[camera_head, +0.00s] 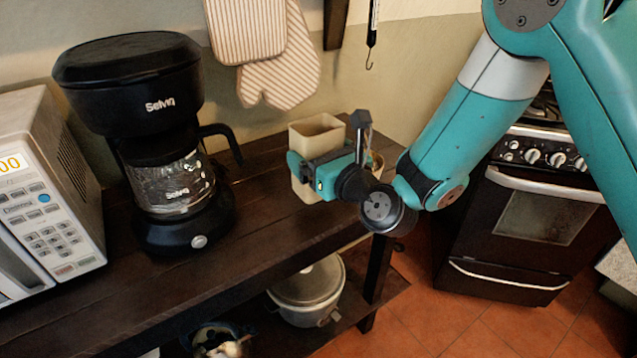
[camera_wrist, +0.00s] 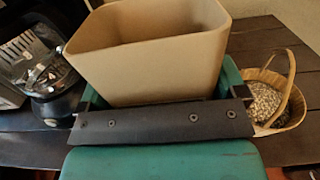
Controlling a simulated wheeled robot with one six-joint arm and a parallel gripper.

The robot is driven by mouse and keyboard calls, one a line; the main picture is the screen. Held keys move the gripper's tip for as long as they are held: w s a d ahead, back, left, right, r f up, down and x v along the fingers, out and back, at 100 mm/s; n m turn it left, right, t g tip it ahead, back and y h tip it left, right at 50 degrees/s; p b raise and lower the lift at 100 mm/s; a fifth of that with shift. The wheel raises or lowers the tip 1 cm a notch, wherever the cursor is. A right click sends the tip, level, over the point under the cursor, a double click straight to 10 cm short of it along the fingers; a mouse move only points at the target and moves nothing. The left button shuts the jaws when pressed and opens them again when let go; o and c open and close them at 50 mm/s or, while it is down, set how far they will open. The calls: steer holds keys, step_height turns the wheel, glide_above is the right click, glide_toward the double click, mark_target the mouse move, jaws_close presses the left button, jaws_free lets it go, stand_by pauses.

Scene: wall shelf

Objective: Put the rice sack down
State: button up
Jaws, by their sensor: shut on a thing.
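My gripper (camera_head: 325,174) is shut on a tan, open-topped container (camera_head: 317,130) with rounded corners, above or on the right end of the dark wooden table (camera_head: 262,215). The container is upright and also fills the upper middle of the wrist view (camera_wrist: 150,70), between the teal fingers. It looks empty as far as I can see inside. It is the only thing in my grip, and I cannot tell from its looks that it is a rice sack.
A basket (camera_wrist: 270,98) with a handle and speckled contents stands right of the container. A black coffee maker (camera_head: 150,140) and a white microwave (camera_head: 45,195) stand on the left. Striped mitts (camera_head: 265,50) hang behind. A pot (camera_head: 308,290) sits on the lower shelf.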

steer(key=shift+f+b, duration=1.65)
steer(key=shift+f, duration=0.2)
steer(key=shift+f, duration=0.2)
steer(key=o, duration=0.9)
steer(key=shift+r, duration=0.2)
